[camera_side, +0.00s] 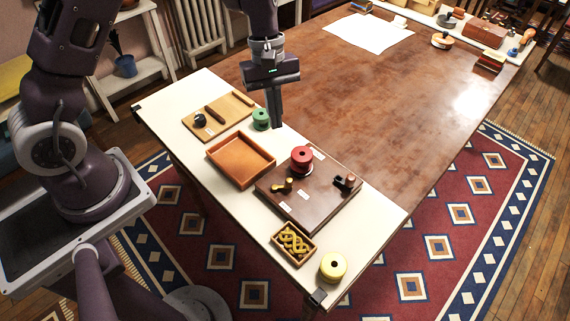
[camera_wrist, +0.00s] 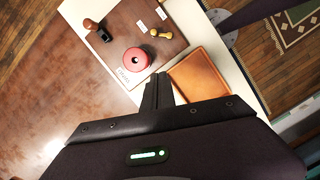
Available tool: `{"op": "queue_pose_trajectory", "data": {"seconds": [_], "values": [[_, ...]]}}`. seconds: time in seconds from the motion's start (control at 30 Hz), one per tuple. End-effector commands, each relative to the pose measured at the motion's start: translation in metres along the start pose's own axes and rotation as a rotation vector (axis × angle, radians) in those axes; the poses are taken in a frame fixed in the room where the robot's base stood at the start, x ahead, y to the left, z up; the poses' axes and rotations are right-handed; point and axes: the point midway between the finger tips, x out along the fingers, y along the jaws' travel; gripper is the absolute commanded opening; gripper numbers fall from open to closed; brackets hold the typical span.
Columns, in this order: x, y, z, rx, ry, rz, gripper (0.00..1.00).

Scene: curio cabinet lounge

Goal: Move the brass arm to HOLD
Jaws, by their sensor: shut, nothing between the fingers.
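The brass arm (camera_side: 284,187) is a small yellow lever with a rounded knob on a dark wooden board (camera_side: 318,212). It also shows in the wrist view (camera_wrist: 161,33), at the top right of the red spool. White labels lie on the board near it; I cannot read HOLD on any of them. My gripper (camera_side: 274,124) is shut and empty, pointing down above the table, behind the board and beside the green spool. In the wrist view my fingers (camera_wrist: 157,84) show at the centre, apart from the brass arm.
On the board stand a red spool (camera_side: 301,160) and a black piece with a brown knob (camera_side: 346,182). The brown tabletop behind is mostly clear.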

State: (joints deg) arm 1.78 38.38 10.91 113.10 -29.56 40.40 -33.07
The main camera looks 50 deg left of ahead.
Motion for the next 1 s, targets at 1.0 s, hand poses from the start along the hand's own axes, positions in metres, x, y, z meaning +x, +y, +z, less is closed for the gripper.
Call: {"op": "queue_pose_trajectory", "data": {"seconds": [1.0], "values": [[0.109, -0.001, 0.022, -0.003, -0.003, -0.005, 0.00]]}}
